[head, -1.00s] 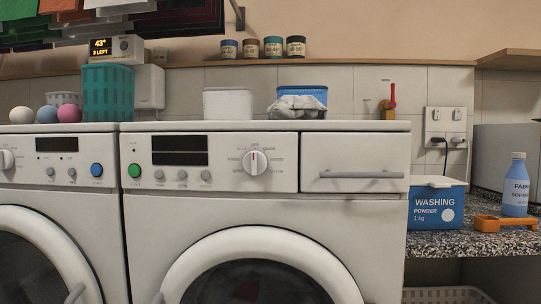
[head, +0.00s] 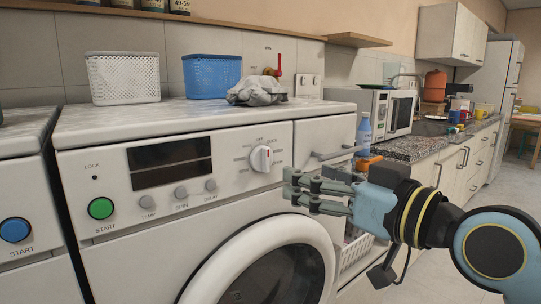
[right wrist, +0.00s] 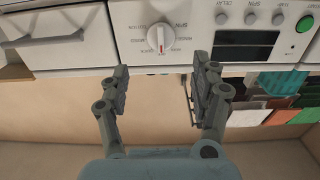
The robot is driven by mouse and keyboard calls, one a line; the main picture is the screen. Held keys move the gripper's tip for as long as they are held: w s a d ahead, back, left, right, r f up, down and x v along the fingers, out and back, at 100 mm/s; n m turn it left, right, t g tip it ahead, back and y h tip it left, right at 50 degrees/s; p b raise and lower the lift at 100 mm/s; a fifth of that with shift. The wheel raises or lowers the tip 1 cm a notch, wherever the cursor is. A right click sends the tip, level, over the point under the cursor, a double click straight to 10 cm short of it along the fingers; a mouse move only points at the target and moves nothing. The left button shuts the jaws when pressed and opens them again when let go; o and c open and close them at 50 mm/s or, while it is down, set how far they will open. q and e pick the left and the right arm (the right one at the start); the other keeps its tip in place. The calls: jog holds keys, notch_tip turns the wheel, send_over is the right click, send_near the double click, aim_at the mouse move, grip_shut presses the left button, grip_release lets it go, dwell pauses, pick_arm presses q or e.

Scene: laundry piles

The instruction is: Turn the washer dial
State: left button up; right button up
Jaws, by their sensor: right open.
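The washer dial (head: 261,158) is a white round knob with a red mark, on the washer's front panel right of the dark display. The mark sits near the upright position, close to the OFF label. My right gripper (head: 292,186) is open and empty, just right of and below the dial in the head view, apart from it. In the right wrist view, which is upside down, the dial (right wrist: 160,38) shows beyond and between the two spread fingertips (right wrist: 160,70). My left gripper is not in view.
The detergent drawer handle (head: 338,153) juts out right of the dial, near my right gripper. A green start button (head: 101,208) is at the panel's left. A white basket (head: 124,78), a blue basket (head: 211,75) and a grey cloth (head: 257,91) lie on top.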

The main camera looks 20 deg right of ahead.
aim_at(268, 155)
jog(key=x, duration=0.7)
jog(key=r+x, duration=0.1)
jog(key=x, duration=0.2)
jog(key=shift+w+a+r, duration=0.1)
jog(key=shift+w+a, duration=0.05)
jog(key=shift+w, duration=0.05)
jog(key=c, duration=1.1)
